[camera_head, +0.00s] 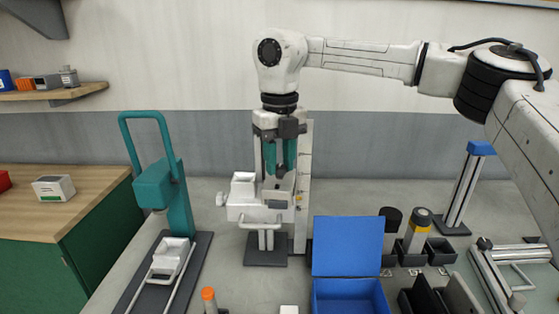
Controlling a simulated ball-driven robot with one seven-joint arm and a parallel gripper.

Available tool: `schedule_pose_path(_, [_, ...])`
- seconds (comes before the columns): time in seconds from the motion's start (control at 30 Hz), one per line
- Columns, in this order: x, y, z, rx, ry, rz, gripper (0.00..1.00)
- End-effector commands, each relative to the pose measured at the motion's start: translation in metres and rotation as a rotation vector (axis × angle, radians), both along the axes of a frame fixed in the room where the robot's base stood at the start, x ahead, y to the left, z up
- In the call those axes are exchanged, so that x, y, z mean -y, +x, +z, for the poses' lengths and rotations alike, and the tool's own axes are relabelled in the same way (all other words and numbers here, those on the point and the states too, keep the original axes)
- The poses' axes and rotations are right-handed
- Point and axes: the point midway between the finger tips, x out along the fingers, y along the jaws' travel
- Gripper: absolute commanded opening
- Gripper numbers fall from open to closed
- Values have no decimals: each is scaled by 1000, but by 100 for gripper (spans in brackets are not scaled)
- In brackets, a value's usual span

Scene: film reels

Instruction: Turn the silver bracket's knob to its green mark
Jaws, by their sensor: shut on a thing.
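My gripper (279,170) hangs straight down in the middle of the view, its two teal fingers closed around a small dark part on top of a pale silver-white bracket assembly (243,208). That part appears to be the knob (281,171), largely covered by the fingers. The assembly stands on a dark base plate, in front of a tall pale upright plate (304,170) with small orange marks. I cannot make out a green mark or which way the knob points.
A teal press-like stand (158,185) is at left. A blue open box (347,246) is at front centre. Dark holders with a yellow-and-white canister (417,232), a blue-topped post (480,148) and a silver frame (487,275) stand at right. A wooden-topped green cabinet (100,255) is at far left.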

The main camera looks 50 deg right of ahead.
Motion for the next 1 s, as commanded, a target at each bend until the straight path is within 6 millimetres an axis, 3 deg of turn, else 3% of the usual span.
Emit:
schedule_pose_path(0.5, [0, 0, 0, 0, 0, -20, 0])
schedule_pose_path(0.53, [0, 0, 0, 0, 0, -20, 31])
schedule_pose_path(0.8, [0, 0, 0, 0, 0, -19, 57])
schedule_pose_path(1.0, [0, 0, 0, 0, 0, -19, 57])
